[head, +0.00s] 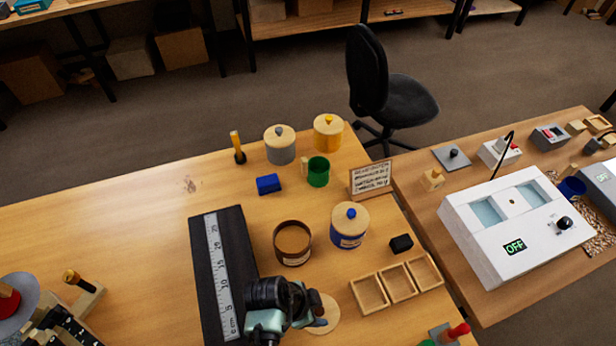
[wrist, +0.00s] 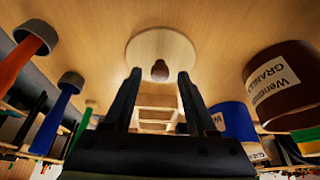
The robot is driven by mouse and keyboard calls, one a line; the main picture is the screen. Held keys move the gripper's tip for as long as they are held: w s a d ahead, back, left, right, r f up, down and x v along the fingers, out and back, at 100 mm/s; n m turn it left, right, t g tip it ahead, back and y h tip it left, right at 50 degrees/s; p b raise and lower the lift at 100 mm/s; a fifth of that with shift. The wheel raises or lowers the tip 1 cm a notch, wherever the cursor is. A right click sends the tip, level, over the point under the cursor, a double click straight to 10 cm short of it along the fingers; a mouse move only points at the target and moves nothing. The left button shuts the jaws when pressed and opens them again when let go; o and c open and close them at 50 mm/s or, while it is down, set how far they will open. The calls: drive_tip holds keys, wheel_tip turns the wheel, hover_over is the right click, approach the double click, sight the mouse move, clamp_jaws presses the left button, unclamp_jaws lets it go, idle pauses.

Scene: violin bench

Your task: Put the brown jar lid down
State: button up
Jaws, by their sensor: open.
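The brown jar lid (head: 329,308) is a pale wooden disc that lies flat on the bench, right of my gripper (head: 314,318), which partly covers it. In the wrist view the lid (wrist: 162,42) shows with its brown knob (wrist: 160,70) up. The open fingers of my gripper (wrist: 159,76) stand on either side of the knob with gaps, not closed on it. The brown jar (head: 293,257) stands without a lid behind my gripper; its label shows in the wrist view (wrist: 290,85).
A blue jar (head: 347,238) with its lid on stands beside the brown jar. A three-part wooden tray (head: 398,285) and a black block (head: 401,244) lie to the right. A dark mat with a ruler (head: 211,270) lies left. The bench further left is largely bare.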

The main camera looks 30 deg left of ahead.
drive_tip(key=v, duration=1.2)
drive_tip(key=w+a+r+n+t+y, duration=0.15)
drive_tip(key=w+r+t+y, duration=0.4)
drive_tip(key=w+r, duration=1.2)
drive_tip(key=w+d+r+n+t, duration=0.1)
drive_tip(key=w+d+r+t, duration=0.15)
drive_tip(key=r, duration=0.55)
drive_tip(key=w+d+r+n+t, duration=0.15)
drive_tip(key=r+t, duration=0.25)
drive_tip(key=r, duration=0.4)
drive_tip(key=s+d+r+n+t, duration=0.1)
drive_tip(key=d+r+t, duration=0.2)
drive_tip(key=r, duration=0.5)
drive_tip(key=d+r+t, duration=0.2)
drive_tip(key=r, duration=0.6)
drive_tip(key=s+d+r+n+t+h, duration=0.1)
drive_tip(key=s+d+r+t, duration=0.2)
drive_tip(key=s+r, duration=0.2)
drive_tip(key=s+d+r+n+t+h, duration=0.1)
drive_tip(key=s+d+r+t, duration=0.3)
drive_tip(key=r, duration=0.7)
drive_tip(key=shift+s+r+n+h, duration=0.3)
drive_tip(key=shift+s+r+h, duration=0.1)
drive_tip(key=shift+s, duration=0.55)
drive_tip(key=shift+f, duration=0.1)
